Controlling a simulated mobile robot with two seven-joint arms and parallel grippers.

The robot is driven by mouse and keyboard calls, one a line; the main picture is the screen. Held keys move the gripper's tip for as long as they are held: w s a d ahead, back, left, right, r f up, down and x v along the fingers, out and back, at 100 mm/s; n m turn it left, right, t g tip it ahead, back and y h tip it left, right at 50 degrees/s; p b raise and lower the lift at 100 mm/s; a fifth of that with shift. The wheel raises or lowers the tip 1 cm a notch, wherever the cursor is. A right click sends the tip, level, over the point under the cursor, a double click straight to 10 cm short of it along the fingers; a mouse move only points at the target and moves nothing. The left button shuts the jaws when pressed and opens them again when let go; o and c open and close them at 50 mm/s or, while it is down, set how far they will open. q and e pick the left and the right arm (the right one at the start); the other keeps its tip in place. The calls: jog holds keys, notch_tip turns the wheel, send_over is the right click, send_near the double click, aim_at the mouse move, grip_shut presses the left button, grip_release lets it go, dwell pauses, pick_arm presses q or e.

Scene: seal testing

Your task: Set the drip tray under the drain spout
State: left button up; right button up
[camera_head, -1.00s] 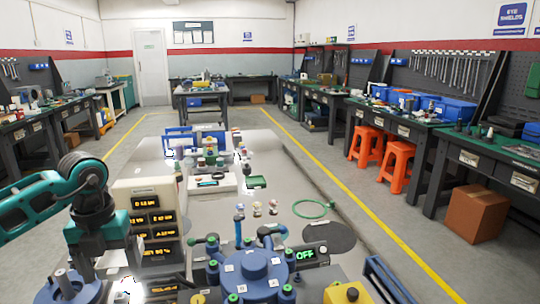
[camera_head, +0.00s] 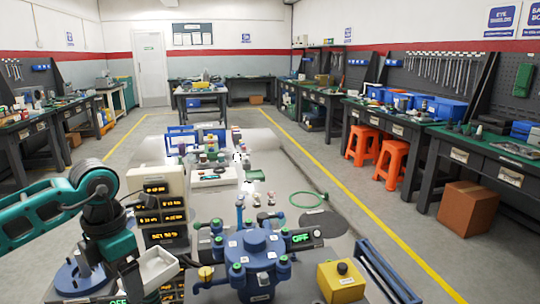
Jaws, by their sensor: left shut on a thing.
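The drip tray appears to be the small white open tray (camera_head: 157,267) low at the left, beside the display stack. My left gripper (camera_head: 139,280) comes down from above at the tray's left side and is shut on it; the fingertips are mostly hidden. The tray looks held up, but its height above the bench is not clear. A blue round vessel (camera_head: 254,262) with green-capped fittings stands to the right of the tray, apart from it. A yellow knob (camera_head: 206,272) sits on its left side. I cannot make out the drain spout for certain. My right gripper is not in view.
A cream display unit (camera_head: 158,187) stands behind the tray. A yellow button box (camera_head: 341,281) and a blue rack (camera_head: 387,270) stand right of the vessel. A green ring (camera_head: 308,199) lies on the bench behind.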

pick_arm(q)
jog(key=s+d+m, duration=0.2)
jog(key=d+m, duration=0.1)
jog(key=m, duration=0.9)
jog(key=s+d+f+m, duration=0.1)
jog(key=s+d+m, duration=0.1)
jog(key=m, duration=1.1)
jog(key=shift+s+d+f, duration=0.25)
jog(key=shift+s+d, duration=0.1)
jog(key=shift+d, duration=0.5)
jog(key=m, duration=0.2)
jog(key=s+d+m, duration=0.1)
jog(key=shift+f+m, duration=0.15)
jog(key=shift+m, duration=0.25)
jog(key=shift+a, duration=0.1)
